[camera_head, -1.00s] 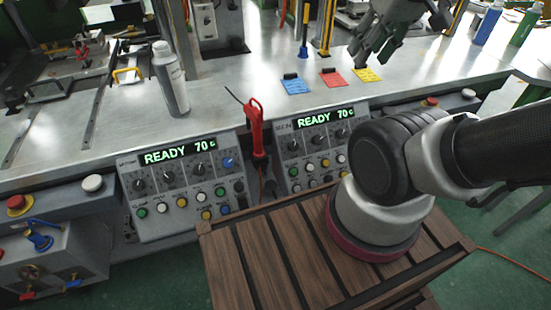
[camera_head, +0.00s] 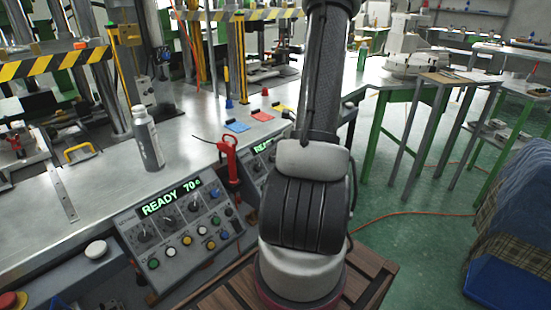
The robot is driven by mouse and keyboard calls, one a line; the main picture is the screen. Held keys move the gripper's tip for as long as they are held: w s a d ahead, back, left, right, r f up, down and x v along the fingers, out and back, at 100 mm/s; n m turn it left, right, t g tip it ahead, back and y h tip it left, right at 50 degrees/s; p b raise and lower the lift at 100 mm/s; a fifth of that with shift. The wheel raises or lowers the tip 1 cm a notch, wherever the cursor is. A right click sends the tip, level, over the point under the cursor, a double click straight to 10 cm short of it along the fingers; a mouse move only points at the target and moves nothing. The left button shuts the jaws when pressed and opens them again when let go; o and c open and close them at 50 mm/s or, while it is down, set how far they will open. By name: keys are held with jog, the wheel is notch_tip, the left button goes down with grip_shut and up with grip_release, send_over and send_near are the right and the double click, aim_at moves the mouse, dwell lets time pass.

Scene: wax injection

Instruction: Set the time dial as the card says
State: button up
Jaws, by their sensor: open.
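The left control panel (camera_head: 231,225) shows "READY 70" in green above a row of dials (camera_head: 169,222). My arm rises out of the top of the picture, and my gripper is out of view.
A grey bottle (camera_head: 147,140) stands on the bench (camera_head: 100,195). A red-handled tool (camera_head: 228,152) stands between the panels. Yellow-black striped presses (camera_head: 55,65) stand behind. Green-legged tables (camera_head: 405,125), a blue bin (camera_head: 500,285) and an orange cable (camera_head: 400,214) are on the right.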

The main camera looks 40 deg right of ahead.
aim_at(274, 158)
jog(key=w+d+f+m, duration=0.1)
jog(key=f, duration=0.2)
jog(key=w+d+f+m, duration=0.1)
jog(key=w+f, duration=0.1)
jog(key=w+d+f, duration=0.1)
jog(key=f, duration=0.2)
jog(key=shift+w+f+m+h, duration=0.25)
jog(key=shift+f+m+h, duration=0.05)
jog(key=shift+m+h, duration=0.1)
jog(key=c, duration=1)
jog(key=shift+c, duration=0.2)
